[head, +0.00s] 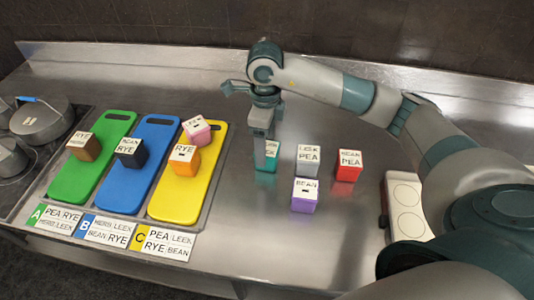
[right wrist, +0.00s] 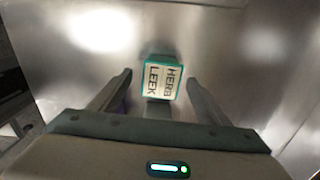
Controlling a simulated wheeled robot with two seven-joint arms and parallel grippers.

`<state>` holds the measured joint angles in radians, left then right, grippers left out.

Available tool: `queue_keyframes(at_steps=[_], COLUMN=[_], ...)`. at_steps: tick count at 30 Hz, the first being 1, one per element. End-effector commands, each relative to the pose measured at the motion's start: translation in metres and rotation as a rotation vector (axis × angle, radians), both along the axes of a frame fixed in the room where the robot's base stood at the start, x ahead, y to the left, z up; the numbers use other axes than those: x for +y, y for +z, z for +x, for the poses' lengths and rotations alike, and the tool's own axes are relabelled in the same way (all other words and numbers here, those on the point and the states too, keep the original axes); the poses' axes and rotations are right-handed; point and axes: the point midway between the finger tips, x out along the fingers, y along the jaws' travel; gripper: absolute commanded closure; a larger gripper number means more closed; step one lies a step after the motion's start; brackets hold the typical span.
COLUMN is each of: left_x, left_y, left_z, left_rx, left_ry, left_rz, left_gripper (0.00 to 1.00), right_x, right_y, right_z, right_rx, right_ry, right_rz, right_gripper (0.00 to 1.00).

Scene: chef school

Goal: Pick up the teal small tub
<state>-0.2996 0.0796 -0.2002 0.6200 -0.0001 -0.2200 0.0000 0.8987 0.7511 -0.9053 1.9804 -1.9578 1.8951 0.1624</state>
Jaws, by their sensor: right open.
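The teal small tub (head: 267,160) stands on the steel counter, partly hidden behind my right gripper (head: 262,135) in the head view. In the right wrist view the teal tub (right wrist: 161,77) shows its white top with the words HERB and LEEK. My right gripper's fingers (right wrist: 158,92) are open and spread to either side of the tub's near end. The tub lies between and a little ahead of the fingertips, with a gap visible on both sides. My left gripper does not show.
A grey tub (head: 308,161), a red tub (head: 347,166) and a purple tub (head: 304,196) stand to the right. Green (head: 72,180), blue (head: 135,190) and yellow (head: 176,207) boards with several tubs lie to the left. A white two-ring appliance (head: 405,205) sits at the right.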

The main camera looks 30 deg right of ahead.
Motion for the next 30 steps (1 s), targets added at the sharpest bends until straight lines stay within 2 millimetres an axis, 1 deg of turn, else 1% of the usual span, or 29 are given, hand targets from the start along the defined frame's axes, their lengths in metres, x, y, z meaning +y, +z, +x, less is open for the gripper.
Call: queue_keyframes(at_steps=[7, 11, 14, 19, 21, 24, 30], left_x=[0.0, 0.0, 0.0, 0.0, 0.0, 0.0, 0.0], left_y=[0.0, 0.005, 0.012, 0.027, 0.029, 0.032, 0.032], left_z=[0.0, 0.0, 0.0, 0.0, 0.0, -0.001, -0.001], left_rx=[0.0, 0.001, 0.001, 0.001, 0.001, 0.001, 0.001], left_ry=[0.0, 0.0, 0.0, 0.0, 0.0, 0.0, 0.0], left_rz=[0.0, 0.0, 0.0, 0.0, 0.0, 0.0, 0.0], left_gripper=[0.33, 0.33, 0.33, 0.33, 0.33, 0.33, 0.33], right_x=[0.0, 0.0, -0.002, -0.004, -0.004, -0.004, -0.004], right_y=[0.0, -0.003, -0.01, -0.027, -0.038, -0.047, -0.052], right_z=[0.0, 0.0, -0.001, -0.001, -0.001, -0.001, 0.0], right_rx=[0.0, 0.001, 0.003, 0.003, 0.004, 0.002, -0.001], right_ry=[0.0, 0.0, 0.0, 0.0, -0.001, 0.001, 0.001], right_rz=[0.0, 0.001, 0.0, 0.0, 0.0, 0.001, 0.0], right_gripper=[0.3, 0.3, 0.3, 0.3, 0.3, 0.3, 0.3])
